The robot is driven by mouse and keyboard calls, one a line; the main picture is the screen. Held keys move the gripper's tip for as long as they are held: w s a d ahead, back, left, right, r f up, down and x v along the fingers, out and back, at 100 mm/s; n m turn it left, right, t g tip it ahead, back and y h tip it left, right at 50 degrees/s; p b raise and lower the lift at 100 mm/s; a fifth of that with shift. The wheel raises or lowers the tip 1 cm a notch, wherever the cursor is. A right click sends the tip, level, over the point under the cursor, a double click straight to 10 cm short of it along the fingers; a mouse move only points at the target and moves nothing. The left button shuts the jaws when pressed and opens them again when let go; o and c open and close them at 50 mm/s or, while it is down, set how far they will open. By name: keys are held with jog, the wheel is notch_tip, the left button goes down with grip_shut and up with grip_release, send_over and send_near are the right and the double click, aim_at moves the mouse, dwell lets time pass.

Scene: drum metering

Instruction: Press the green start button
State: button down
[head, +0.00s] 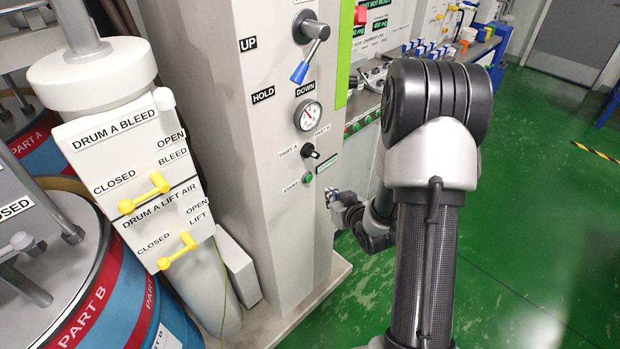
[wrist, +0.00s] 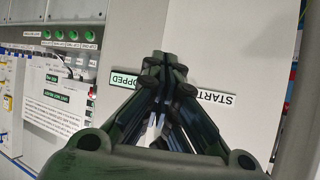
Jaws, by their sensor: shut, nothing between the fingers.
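The green start button (head: 308,177) is on the front of the grey column (head: 262,215), right of the START label (head: 291,187) and below a black PART A/PART B selector knob (head: 310,151). The button is not visible there; I cannot tell contact.
A pressure gauge (head: 308,115) and a blue-tipped lever (head: 304,62) sit higher on the column. Drum A valves with yellow handles (head: 145,192) stand at the left. A bench (head: 462,52) with bottles is behind. Green floor (head: 540,220) is open at the right.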

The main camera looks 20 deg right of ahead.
jog(key=shift+w+a, duration=0.25)
jog(key=shift+w, duration=0.45)
jog(key=shift+w+a, duration=0.25)
jog(key=shift+w, duration=0.4)
jog(key=shift+w+a, duration=0.25)
jog(key=shift+w, duration=0.45)
jog(key=shift+w+a+b, duration=0.15)
jog(key=shift+w+b, duration=0.25)
jog(key=shift+b, duration=0.05)
jog(key=shift+w+a, duration=0.15)
jog(key=shift+w, duration=0.25)
dwell(0.4)
jog(key=shift+s+d+b, duration=0.3)
jog(key=shift+s, duration=0.5)
jog(key=s, duration=0.1)
jog(key=s+d, duration=0.1)
jog(key=s, duration=0.2)
jog(key=shift+s+d+b, duration=0.3)
jog(key=shift+s+d, duration=0.05)
